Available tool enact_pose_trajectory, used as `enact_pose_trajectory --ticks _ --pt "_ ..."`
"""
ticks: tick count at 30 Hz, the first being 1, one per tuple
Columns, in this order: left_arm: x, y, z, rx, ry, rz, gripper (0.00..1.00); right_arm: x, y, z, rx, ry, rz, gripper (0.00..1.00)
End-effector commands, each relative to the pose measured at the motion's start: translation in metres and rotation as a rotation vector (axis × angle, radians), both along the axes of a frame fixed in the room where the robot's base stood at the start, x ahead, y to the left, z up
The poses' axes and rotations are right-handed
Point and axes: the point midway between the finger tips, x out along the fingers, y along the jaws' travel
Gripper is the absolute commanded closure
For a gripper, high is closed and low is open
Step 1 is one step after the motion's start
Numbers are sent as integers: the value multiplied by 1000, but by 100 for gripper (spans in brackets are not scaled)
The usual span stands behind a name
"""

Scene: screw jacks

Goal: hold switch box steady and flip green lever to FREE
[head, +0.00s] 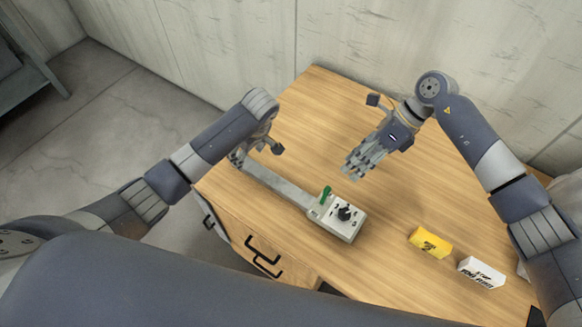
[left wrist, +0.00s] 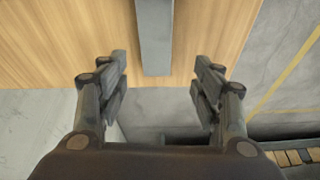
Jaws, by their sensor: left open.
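The switch box (head: 343,222) is a small pale box with a black knob, lying on the wooden table near its front edge. Its green lever (head: 326,194) stands up at the box's left end. A long grey bar (head: 278,186) runs from the box up and left. My left gripper (head: 238,160) is at the bar's far end. In the left wrist view my left gripper (left wrist: 162,68) is open, with the bar's end (left wrist: 155,40) between its fingertips, clear of both. My right gripper (head: 353,173) hangs above the table beyond the box, apart from it; its finger gap is unclear.
A yellow block (head: 430,243) and a white block (head: 481,272) with black print lie on the table (head: 330,110) right of the box. Black drawer handles (head: 262,255) stick out in front. The table's back part is clear, with a wall behind.

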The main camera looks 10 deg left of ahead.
Motion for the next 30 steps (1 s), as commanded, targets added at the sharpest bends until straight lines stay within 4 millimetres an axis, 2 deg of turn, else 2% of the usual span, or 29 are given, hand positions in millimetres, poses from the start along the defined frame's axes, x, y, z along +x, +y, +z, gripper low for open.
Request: enact_pose_trajectory --ticks 1,3,6,10,14,17,30 --pt "-6 -29 5 -61 7 11 40 0 0 0 0 0 0 67" --pt "-16 -62 12 -133 26 34 40 0 0 0 0 0 0 67" --pt "-29 -99 22 -212 55 57 40 0 0 0 0 0 0 67" --pt "-42 -128 33 -276 84 73 40 0 0 0 0 0 0 67" --pt "-49 -141 36 -301 100 81 40 0 0 0 0 0 0 67" --pt "-50 -143 28 -305 103 83 40 0 0 0 0 0 0 67" --pt "-50 -141 -47 -302 103 83 40 0 0 0 0 0 0 67"
